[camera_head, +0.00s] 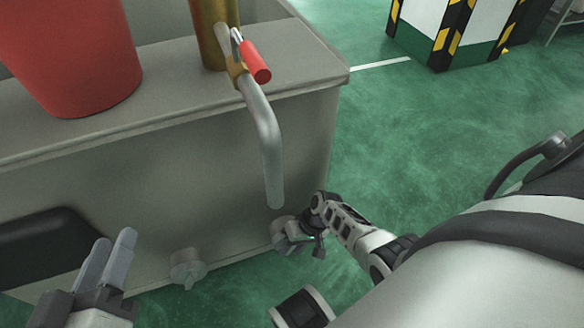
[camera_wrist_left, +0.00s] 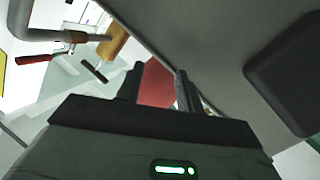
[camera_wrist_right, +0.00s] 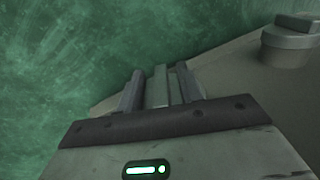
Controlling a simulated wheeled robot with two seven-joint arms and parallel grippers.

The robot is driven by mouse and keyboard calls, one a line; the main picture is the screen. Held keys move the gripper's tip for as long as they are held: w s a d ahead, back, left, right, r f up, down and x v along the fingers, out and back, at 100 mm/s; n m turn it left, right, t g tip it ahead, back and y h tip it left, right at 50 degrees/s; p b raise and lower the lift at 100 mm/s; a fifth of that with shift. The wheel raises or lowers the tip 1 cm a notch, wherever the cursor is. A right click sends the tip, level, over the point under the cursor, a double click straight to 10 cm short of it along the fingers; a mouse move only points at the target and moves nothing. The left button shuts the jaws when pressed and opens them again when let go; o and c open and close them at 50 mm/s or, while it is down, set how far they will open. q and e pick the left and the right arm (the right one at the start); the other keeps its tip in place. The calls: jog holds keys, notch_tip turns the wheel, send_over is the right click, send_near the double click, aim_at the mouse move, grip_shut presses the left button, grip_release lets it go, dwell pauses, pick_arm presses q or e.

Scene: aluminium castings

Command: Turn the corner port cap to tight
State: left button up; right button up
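The corner port cap (camera_head: 285,232) is a grey knob low on the front of the grey cabinet, near its right corner and below the bent pipe's end. My right gripper (camera_head: 308,234) is at this cap from the right and partly hides it. In the right wrist view the fingers (camera_wrist_right: 158,88) stand apart, with a pale grey bar-like part (camera_wrist_right: 159,86) between them; contact with both fingers cannot be made out. My left gripper (camera_head: 110,258) is raised in front of the cabinet at lower left; its fingers (camera_wrist_left: 158,88) are apart and empty.
A second grey cap (camera_head: 187,268) sits left of the corner one; one cap (camera_wrist_right: 290,38) shows in the right wrist view. A red bucket (camera_head: 70,50), a brass cylinder (camera_head: 213,35) and a red-handled valve (camera_head: 255,62) with a bent pipe (camera_head: 268,145) are above. Green floor lies right.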

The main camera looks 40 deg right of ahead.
pick_arm(q)
jog(key=shift+r, duration=0.1)
pick_arm(e)
jog(key=shift+a+f, duration=0.1)
jog(key=shift+f, duration=0.05)
grip_shut()
